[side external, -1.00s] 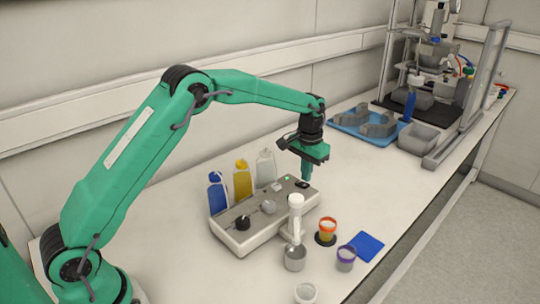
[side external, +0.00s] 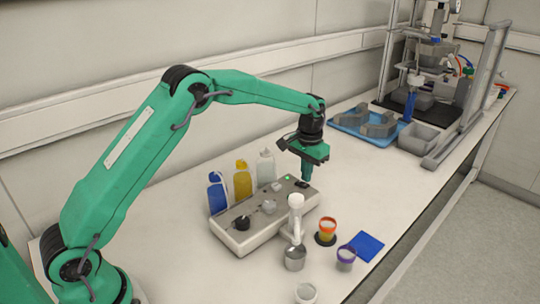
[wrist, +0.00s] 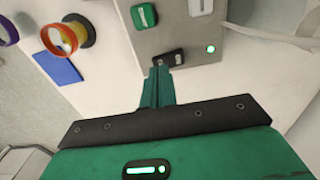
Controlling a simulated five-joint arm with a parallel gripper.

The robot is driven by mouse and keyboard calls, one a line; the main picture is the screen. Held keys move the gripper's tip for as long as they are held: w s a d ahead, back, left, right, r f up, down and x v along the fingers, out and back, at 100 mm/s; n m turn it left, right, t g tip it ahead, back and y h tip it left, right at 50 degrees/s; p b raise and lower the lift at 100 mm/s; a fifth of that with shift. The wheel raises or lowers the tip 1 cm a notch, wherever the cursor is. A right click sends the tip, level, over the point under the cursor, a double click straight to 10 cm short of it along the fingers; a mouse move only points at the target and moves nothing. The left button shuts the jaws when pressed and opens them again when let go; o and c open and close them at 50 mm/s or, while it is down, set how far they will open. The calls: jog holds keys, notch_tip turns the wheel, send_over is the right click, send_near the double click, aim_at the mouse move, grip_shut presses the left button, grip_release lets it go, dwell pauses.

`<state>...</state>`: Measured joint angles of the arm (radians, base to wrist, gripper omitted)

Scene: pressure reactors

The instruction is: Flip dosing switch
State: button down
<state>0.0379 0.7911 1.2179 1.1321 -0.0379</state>
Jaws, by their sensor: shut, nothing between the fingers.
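The dosing station is a pale grey box (side external: 240,236) on the bench; its panel also shows in the wrist view (wrist: 180,28). A small black switch (wrist: 172,58) sits near the panel's edge, next to a lit green lamp (wrist: 210,49). In the side view the switch (side external: 302,184) is at the box's far right end. My gripper (wrist: 160,70) is shut and empty, pointing down, with its fingertips right at the switch and partly covering it. I cannot tell whether they touch it or which way the switch is set. My gripper is also in the side view (side external: 306,178).
Blue (side external: 217,194), yellow (side external: 242,180) and white (side external: 265,168) bottles stand behind the box. In front are a white upright dispenser (side external: 296,215), an orange-rimmed cup (side external: 326,230), a purple-rimmed cup (side external: 346,257) and a blue pad (side external: 367,246).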

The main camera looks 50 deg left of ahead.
aim_at(305, 185)
jog(key=shift+f, duration=0.95)
dwell(0.9)
jog(key=shift+r, duration=3.55)
